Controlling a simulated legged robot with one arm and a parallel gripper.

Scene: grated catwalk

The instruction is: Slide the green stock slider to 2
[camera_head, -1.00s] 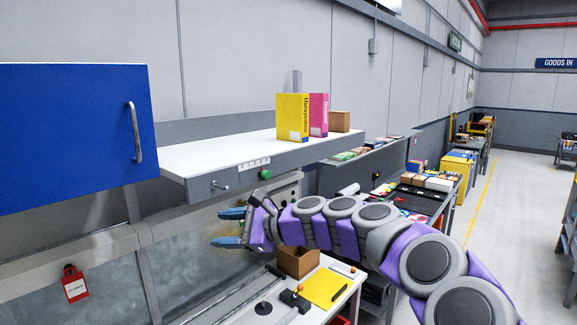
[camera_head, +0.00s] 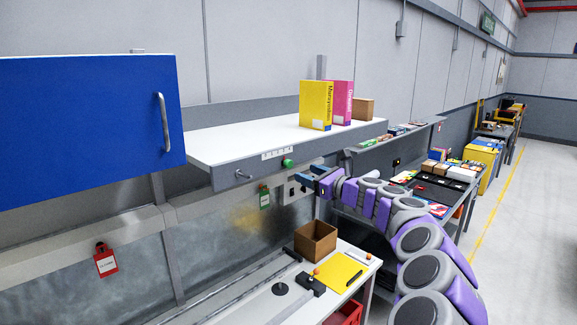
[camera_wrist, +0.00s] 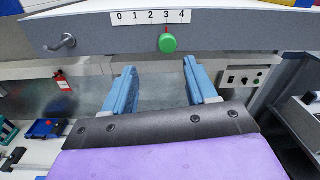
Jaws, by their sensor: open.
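The green stock slider (camera_head: 288,163) is a round knob on the front edge of the white shelf (camera_head: 225,148). In the wrist view the knob (camera_wrist: 168,43) hangs below a white scale (camera_wrist: 150,17) marked 0 to 4, its red pointer at about 3. The scale also shows in the head view (camera_head: 277,153). My gripper (camera_head: 305,173), with blue fingers, is just below and right of the knob there. In the wrist view my gripper (camera_wrist: 159,66) is open and empty, and the knob lies beyond the fingertips, between their lines, not touched.
A metal hook (camera_wrist: 62,43) projects from the shelf front left of the scale. Yellow (camera_head: 316,105) and pink boxes stand on the shelf. A control panel (camera_wrist: 243,80) is on the wall at right. A lower bench holds an open cardboard box (camera_head: 315,242).

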